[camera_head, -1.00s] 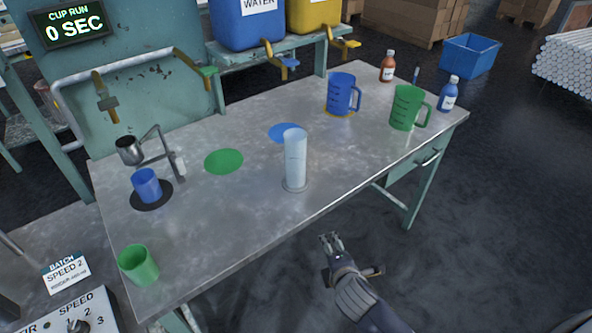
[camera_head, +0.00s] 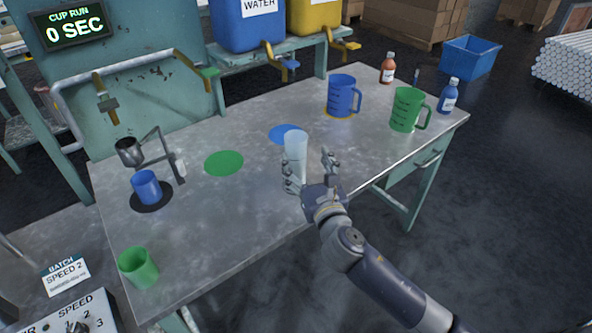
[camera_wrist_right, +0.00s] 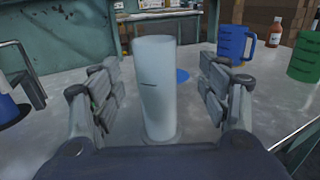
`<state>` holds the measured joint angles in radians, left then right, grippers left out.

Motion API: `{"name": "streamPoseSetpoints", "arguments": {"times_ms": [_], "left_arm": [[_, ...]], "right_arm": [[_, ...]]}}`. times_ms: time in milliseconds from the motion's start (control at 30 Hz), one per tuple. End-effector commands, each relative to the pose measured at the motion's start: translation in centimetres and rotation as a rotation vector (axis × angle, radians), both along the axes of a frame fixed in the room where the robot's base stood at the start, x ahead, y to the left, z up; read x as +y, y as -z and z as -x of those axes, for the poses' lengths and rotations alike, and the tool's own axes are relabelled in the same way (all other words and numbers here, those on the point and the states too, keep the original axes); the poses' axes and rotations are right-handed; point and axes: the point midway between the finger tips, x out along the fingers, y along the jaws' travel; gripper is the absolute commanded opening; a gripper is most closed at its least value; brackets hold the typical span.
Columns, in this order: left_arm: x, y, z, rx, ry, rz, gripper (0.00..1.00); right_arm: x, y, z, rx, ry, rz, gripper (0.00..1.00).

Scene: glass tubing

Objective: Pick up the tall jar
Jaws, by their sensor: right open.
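In the right wrist view the tall jar (camera_wrist_right: 156,88) stands between the two open fingers, with a gap on each side. My right gripper (camera_head: 311,172) is open and low over the table; its left finger hides part of the jar's lower left side. In the right wrist view the gripper (camera_wrist_right: 160,95) has one finger left and one right of the jar. My left gripper is not in view.
A blue jug (camera_head: 341,97) and a green jug (camera_head: 406,109) stand to the right on the table. A blue cup (camera_head: 146,186) stands at the left and a green cup (camera_head: 139,268) at the near left corner. The table's middle is clear around the green disc (camera_head: 224,162).

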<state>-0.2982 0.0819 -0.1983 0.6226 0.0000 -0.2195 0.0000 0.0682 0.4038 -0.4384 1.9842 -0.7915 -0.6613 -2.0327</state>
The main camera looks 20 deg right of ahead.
Motion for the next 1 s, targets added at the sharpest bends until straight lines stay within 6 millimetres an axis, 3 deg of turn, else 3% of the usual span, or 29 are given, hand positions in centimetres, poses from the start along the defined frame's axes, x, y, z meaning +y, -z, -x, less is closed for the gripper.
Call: {"name": "streamPoseSetpoints", "arguments": {"times_ms": [600, 933, 1000], "left_arm": [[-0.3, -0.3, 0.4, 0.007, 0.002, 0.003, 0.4], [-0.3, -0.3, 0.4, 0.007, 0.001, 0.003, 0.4], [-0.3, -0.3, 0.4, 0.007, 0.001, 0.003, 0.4]], "right_arm": [[0.4, 0.2, -7.0, 0.001, 0.0, -0.005, 0.69], [0.4, 0.3, -7.6, 0.003, -0.001, -0.004, 0.69], [0.4, 0.3, -7.6, 0.003, -0.001, -0.004, 0.54]]}}
